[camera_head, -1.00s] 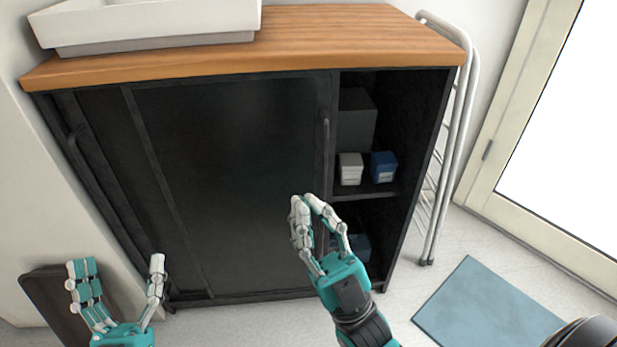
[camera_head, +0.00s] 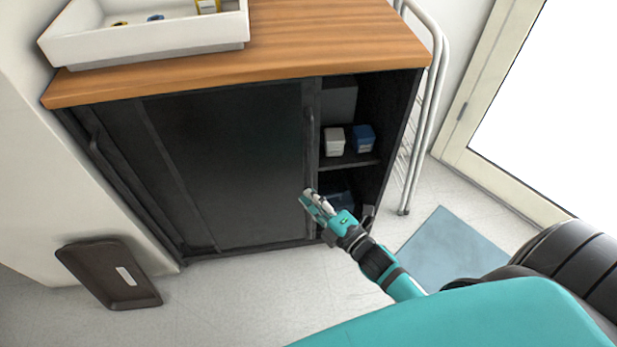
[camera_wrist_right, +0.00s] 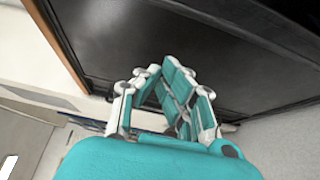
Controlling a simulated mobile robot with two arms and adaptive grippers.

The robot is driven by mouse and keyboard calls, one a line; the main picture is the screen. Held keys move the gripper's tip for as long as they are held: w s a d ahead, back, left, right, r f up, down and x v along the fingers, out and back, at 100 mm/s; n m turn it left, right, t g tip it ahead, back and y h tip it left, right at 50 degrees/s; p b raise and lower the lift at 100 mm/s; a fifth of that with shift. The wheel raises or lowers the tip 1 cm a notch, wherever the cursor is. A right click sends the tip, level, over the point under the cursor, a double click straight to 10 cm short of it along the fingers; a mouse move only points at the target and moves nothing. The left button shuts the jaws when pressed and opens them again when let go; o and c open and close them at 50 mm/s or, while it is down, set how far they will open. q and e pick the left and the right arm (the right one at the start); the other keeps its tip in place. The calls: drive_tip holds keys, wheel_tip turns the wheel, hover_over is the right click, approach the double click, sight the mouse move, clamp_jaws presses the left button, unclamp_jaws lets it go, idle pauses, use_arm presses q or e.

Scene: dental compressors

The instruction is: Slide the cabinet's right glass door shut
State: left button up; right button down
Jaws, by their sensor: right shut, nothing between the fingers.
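The black cabinet has a wooden top (camera_head: 300,38). Its right glass door (camera_head: 235,165) is dark and stands away from the right side wall, leaving a gap with shelves in view. The door's vertical handle (camera_head: 309,130) is on its right edge. My right gripper (camera_head: 312,198) is shut and empty, low at the door's right edge below the handle; whether it touches the door I cannot tell. In the right wrist view the fingers (camera_wrist_right: 165,90) show in front of the dark door panel (camera_wrist_right: 200,45). My left gripper is out of view.
A white box (camera_head: 334,141) and a blue box (camera_head: 363,138) stand on the shelf in the gap. A white tray (camera_head: 150,42) is on top. A metal rack (camera_head: 425,120) stands right of the cabinet.

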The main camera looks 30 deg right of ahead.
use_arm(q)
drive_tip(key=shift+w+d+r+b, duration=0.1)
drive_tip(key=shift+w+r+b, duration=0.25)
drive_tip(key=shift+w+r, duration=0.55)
use_arm(e)
drive_tip(key=w+d, duration=0.1)
drive_tip(key=w, duration=0.7)
drive_tip(key=shift+w+d, duration=0.25)
drive_tip(key=shift+d, duration=0.05)
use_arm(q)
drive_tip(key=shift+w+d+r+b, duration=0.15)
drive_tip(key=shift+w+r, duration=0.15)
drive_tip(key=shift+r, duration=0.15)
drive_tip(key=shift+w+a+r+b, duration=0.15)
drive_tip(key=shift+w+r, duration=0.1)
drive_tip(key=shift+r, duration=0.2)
use_arm(e)
drive_tip(key=s+d, duration=0.3)
drive_tip(key=d, duration=0.7)
drive_tip(key=s+d, duration=0.3)
drive_tip(key=d, duration=0.8)
drive_tip(key=shift+d, duration=0.25)
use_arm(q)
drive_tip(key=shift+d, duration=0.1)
use_arm(e)
drive_tip(key=shift+s, duration=0.1)
